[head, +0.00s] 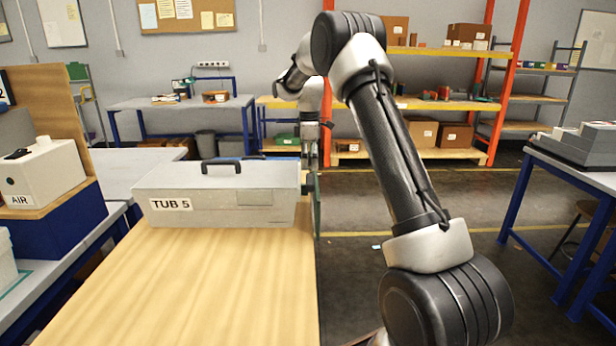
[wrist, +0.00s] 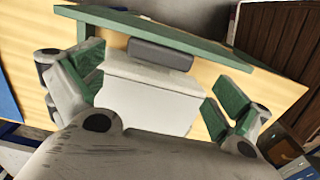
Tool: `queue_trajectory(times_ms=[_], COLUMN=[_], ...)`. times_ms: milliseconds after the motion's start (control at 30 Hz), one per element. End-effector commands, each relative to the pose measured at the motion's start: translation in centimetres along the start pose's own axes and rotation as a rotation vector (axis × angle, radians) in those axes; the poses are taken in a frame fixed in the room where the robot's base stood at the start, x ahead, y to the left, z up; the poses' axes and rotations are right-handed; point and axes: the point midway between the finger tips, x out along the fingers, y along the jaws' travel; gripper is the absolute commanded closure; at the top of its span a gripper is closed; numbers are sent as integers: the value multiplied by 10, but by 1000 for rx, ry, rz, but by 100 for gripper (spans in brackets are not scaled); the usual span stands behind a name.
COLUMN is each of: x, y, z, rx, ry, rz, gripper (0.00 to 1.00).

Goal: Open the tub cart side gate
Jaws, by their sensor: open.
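A narrow green upright edge (head: 317,205) shows at the right side of the wooden top. My gripper (head: 311,158) hangs by the tub's right end; its fingertips are small there. In the wrist view my gripper (wrist: 158,88) is open, its green-padded fingers well apart on either side of a pale block with a grey bar (wrist: 160,54). A green rail (wrist: 170,35) runs slanting just beyond. I cannot tell whether the fingers touch anything.
A white box marked AIR (head: 42,172) stands on the left bench. A blue-legged table (head: 570,160) stands on the right. Shelves with boxes (head: 425,130) and a workbench (head: 180,103) stand at the back. Open floor (head: 430,190) lies right of the wooden top.

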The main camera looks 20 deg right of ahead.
Motion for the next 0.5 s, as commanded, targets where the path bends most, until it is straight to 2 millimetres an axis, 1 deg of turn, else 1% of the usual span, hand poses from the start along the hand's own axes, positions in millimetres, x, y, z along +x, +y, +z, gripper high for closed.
queue_trajectory(times_ms=[33,100,233,333,500], x=[10,23,41,51,55], y=[-1,-1,0,-1,0], z=[0,0,0,0,0], rx=[1,1,2,2,3], ry=[-1,-2,-1,-1,0], rz=[-4,-4,-2,-2,0], gripper=[0,0,0,0,0])
